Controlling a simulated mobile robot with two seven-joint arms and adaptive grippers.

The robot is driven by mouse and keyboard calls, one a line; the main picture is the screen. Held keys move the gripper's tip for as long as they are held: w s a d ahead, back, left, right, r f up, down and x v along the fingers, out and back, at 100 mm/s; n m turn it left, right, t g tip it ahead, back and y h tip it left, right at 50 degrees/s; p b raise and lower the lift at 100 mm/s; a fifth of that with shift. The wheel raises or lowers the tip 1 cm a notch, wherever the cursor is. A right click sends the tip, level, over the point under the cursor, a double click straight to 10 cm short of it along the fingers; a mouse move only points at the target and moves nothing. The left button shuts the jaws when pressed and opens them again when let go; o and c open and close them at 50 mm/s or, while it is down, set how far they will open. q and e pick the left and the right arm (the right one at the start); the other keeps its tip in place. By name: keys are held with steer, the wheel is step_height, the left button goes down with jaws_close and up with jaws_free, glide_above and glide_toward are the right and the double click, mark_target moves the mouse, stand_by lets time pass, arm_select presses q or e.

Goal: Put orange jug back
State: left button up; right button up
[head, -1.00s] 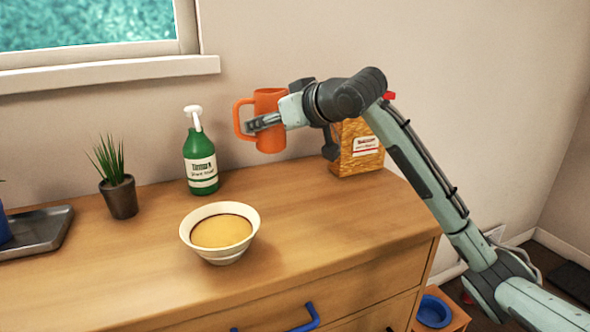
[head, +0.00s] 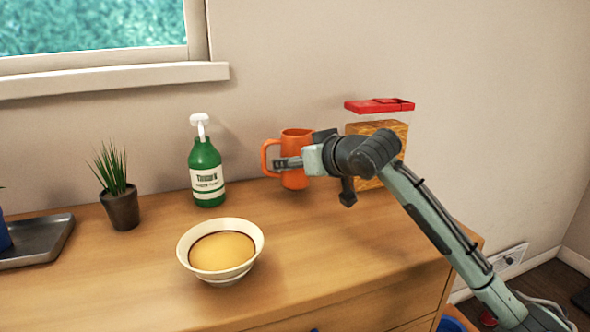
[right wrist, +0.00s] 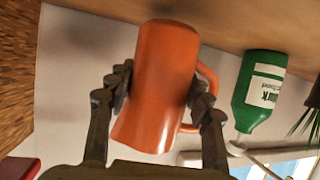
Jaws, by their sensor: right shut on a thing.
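The orange jug (head: 294,178) is upright at the back of the wooden counter, between the green soap bottle and a wood-patterned box. Its handle points left in the head view. My right gripper (head: 290,164) is shut on the jug's body. In the right wrist view the jug (right wrist: 160,85) sits between the two fingers (right wrist: 160,98), and its base appears at or very near the counter surface; I cannot tell if it touches. My left gripper is not in view.
A green soap bottle (head: 206,170) stands left of the jug. The wood-patterned box (head: 385,130) is just right, with a red object (head: 380,106) above it. A bowl (head: 222,250) stands in front. A potted plant (head: 120,205) and grey tray (head: 38,240) are further left.

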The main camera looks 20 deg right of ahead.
steer(key=shift+f, duration=0.85)
steer(key=o, duration=1.5)
steer(key=shift+f, duration=0.15)
steer(key=shift+o, duration=0.2)
steer(key=shift+r, duration=0.2)
steer(key=v, duration=1.2)
steer(key=shift+f, duration=0.1)
